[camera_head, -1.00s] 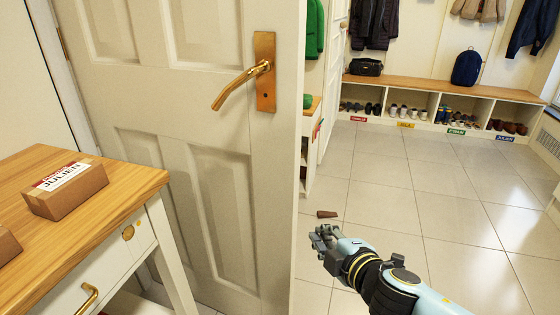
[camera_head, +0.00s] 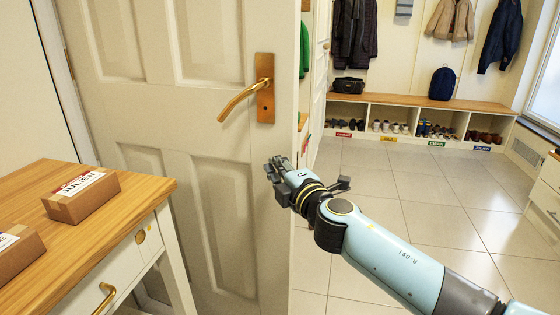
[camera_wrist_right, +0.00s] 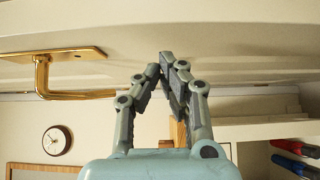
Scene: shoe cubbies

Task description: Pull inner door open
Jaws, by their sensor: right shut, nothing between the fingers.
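The white panelled inner door (camera_head: 235,150) stands ajar, with the mudroom showing past its right edge. Its brass lever handle (camera_head: 245,97) sits on a brass plate near that edge. My right gripper (camera_head: 272,168) is shut and empty, in front of the door and below the handle. In the right wrist view the gripper (camera_wrist_right: 165,62) points at the pale door face (camera_wrist_right: 220,40), with the brass handle (camera_wrist_right: 75,95) off to the left and apart from the fingers. Whether the fingertips touch the door I cannot tell. My left gripper is out of view.
A wooden-topped table (camera_head: 120,215) with drawers stands at the left, close to the door, bearing a labelled box (camera_head: 82,198) and part of another. Past the door is open tiled floor (camera_head: 420,200). A bench with shoe cubbies (camera_head: 440,105) lines the far wall.

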